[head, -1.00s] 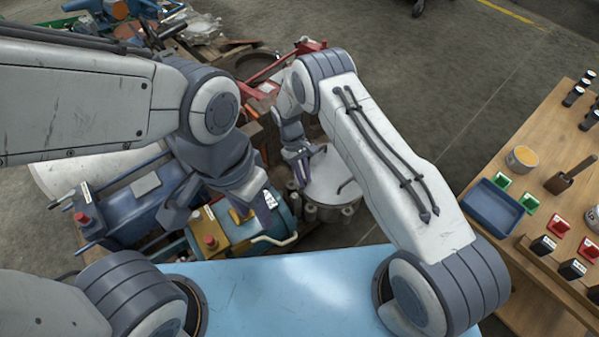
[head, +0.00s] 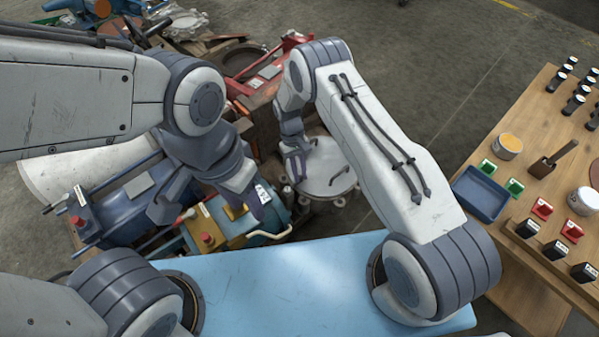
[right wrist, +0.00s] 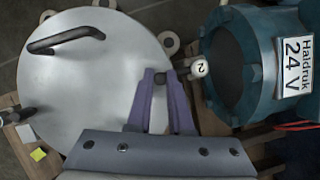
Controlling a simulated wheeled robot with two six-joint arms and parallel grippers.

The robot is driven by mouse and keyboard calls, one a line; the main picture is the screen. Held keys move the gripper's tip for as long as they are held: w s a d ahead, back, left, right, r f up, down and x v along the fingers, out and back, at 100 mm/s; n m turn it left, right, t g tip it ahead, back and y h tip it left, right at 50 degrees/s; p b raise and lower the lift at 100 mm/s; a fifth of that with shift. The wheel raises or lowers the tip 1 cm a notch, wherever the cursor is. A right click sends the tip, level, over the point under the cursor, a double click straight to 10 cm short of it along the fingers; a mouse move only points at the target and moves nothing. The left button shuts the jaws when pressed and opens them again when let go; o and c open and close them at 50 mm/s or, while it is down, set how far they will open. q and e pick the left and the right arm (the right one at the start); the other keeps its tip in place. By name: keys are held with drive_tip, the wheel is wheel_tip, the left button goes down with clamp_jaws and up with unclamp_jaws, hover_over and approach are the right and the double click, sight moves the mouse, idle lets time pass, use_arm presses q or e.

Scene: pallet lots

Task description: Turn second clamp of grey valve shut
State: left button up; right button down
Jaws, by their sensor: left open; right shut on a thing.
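The grey valve (head: 330,180) has a round lid with a bent handle and clamps around its rim. It fills the left of the right wrist view (right wrist: 90,100). The second clamp (right wrist: 199,68), tagged "2", sits at the rim's right side. My right gripper (right wrist: 165,82) has its two purple fingers shut on this clamp's arm, with the tagged end sticking out to the right. In the head view my right gripper (head: 297,168) is at the lid's left edge. My left gripper (head: 213,207) is open and empty above the yellow and teal machine.
A teal housing labelled "Haldruk 24 V" (right wrist: 270,60) stands close to the right of the clamp. A blue machine (head: 120,205) lies at the left. A light blue surface (head: 290,285) is in front. A wooden table (head: 500,240) with a blue tray (head: 481,193) stands at the right.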

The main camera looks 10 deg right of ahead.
drive_tip(key=c, duration=0.8)
unclamp_jaws()
drive_tip(key=shift+p+v, duration=1.45)
drive_tip(key=shift+v, duration=3.8)
drive_tip(key=shift+r, duration=0.1)
